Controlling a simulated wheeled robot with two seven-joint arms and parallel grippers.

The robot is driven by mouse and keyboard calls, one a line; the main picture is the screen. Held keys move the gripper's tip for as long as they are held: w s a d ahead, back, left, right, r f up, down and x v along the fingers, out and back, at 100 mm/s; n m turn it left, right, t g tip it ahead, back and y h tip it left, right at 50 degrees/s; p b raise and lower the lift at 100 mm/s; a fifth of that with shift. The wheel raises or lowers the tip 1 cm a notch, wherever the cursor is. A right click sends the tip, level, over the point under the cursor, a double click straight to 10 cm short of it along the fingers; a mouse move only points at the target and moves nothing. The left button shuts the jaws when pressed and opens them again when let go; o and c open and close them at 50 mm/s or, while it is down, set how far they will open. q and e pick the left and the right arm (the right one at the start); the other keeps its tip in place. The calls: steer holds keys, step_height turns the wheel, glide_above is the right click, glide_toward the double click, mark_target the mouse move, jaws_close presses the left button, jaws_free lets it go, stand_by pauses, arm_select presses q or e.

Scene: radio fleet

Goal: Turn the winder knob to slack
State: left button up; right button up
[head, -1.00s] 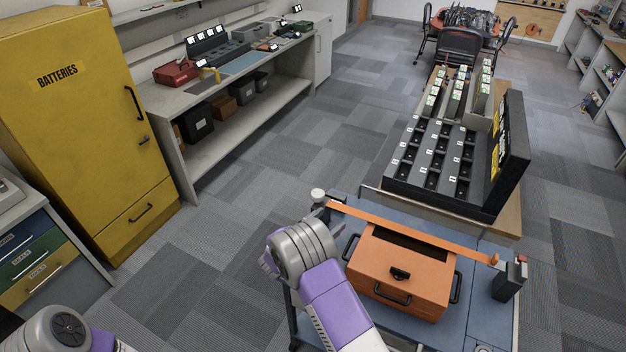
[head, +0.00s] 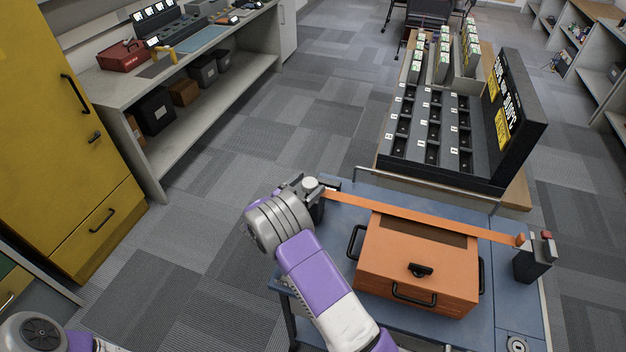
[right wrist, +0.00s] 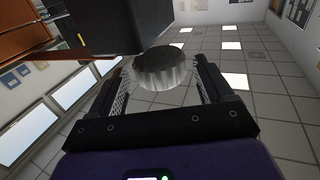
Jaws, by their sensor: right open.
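The winder (head: 316,207) is a dark block at the left end of an orange strap (head: 420,216). Its pale, ribbed knob (head: 311,184) is on top. In the right wrist view the knob (right wrist: 162,70) sits between the fingers of my right gripper (right wrist: 160,84), with a gap visible beside it. My right gripper (head: 303,186) is open around the knob. The strap crosses over an orange case (head: 419,262) to a dark post (head: 533,258) on the right. My left gripper is out of view; only part of my left arm shows at bottom left.
The case lies on a blue-topped cart (head: 515,305) with a metal rail (head: 430,190) at its back edge. A dark slotted rack (head: 435,130) stands beyond. A yellow cabinet (head: 60,150) and a bench (head: 215,75) are at left. Open carpet lies between.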

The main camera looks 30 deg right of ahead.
mark_target(314, 179)
steer(key=shift+x, duration=1.65)
steer(key=shift+w, duration=0.1)
steer(key=shift+c, duration=0.3)
steer(key=shift+f, duration=0.1)
steer(key=c, duration=0.9)
steer(key=shift+n+t, duration=0.4)
steer(key=shift+t, duration=0.2)
